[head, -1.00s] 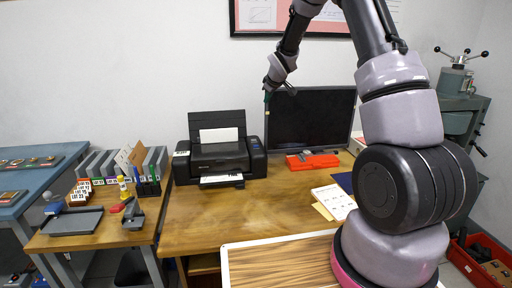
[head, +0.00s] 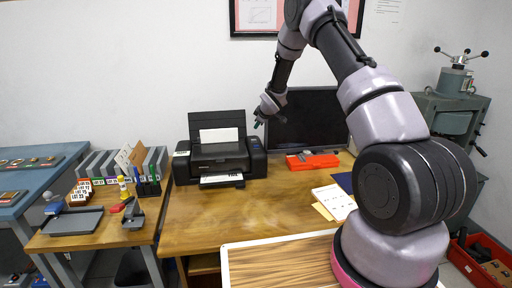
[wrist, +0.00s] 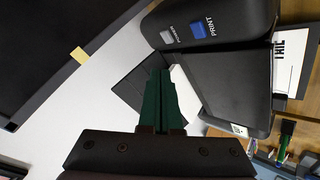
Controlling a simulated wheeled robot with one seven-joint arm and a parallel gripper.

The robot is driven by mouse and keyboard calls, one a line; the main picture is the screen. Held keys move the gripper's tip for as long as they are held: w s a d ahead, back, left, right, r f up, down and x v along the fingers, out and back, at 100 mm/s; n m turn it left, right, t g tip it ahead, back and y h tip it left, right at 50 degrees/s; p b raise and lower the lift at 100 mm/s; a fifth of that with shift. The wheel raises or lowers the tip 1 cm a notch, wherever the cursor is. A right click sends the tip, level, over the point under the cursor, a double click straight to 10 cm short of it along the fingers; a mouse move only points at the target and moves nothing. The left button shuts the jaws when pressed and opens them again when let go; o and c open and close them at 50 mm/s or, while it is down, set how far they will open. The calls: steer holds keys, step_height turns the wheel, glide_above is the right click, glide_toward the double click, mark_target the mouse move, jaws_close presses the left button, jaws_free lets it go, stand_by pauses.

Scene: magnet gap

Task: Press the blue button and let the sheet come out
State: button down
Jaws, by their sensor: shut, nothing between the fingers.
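The black printer (head: 219,158) stands on the wooden desk, with a white sheet upright in its rear feed. A white printed sheet (head: 221,179) lies at its front tray; it also shows at the right of the wrist view (wrist: 288,62). The blue button (wrist: 199,31), labelled PRINT, is on the printer's side panel in the wrist view, beside a grey button (wrist: 168,37). My gripper (head: 257,124) is above the printer's right end, apart from it. Its green fingers (wrist: 160,82) are shut and empty, with the blue button ahead and to the right of them in the wrist view.
A dark monitor (head: 307,117) stands right of the printer, close to my gripper. Papers (head: 335,201) lie on the desk at right. A side table with binders (head: 103,165) and a tray (head: 72,221) is at left. The desk's front middle is clear.

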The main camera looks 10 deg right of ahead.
mark_target(257, 148)
steer(key=shift+f, duration=3.5)
steer(key=shift+f, duration=0.15)
steer(key=shift+f, duration=0.3)
